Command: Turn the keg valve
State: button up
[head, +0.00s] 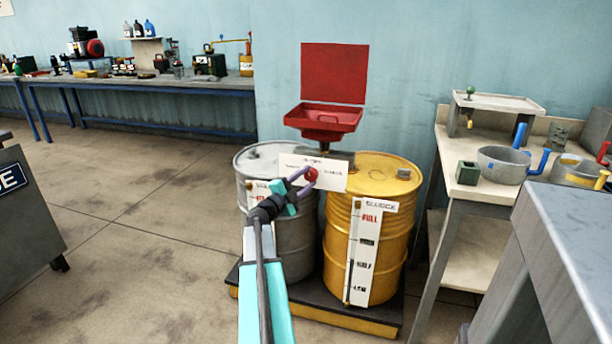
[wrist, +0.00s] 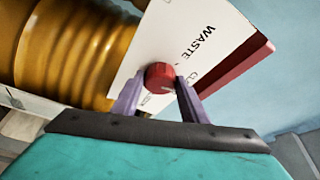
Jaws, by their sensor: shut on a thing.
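The valve is a small red round knob (head: 311,174) in front of a white label plate (head: 322,165), above and between the two drums. In the wrist view the red knob (wrist: 160,77) sits between the two purple fingers of my gripper (wrist: 158,98), which is shut on it. A pale mark shows on the knob's lower edge. The plate (wrist: 195,45) reads "WASTE", with other lettering partly hidden by the knob. In the head view my gripper (head: 304,178) reaches the knob from the lower left.
A grey drum (head: 285,225) and a yellow drum (head: 340,235) with level gauges stand on a dark pallet (head: 320,308). A red funnel tray (head: 323,118) is above them. A bench (head: 470,205) with pots stands right. Open floor (head: 130,240) lies left.

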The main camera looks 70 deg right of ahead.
jog(key=shift+r+m+y+p, duration=0.2)
jog(key=shift+m+y+p, duration=0.2)
jog(key=shift+m+p, duration=0.55)
jog(key=shift+m, duration=0.25)
jog(key=o, duration=1.1)
jog(key=shift+f, duration=0.1)
jog(key=shift+w+a, duration=0.1)
jog(key=shift+a, duration=0.05)
jog(key=v, duration=1.3)
jog(key=shift+a, duration=0.25)
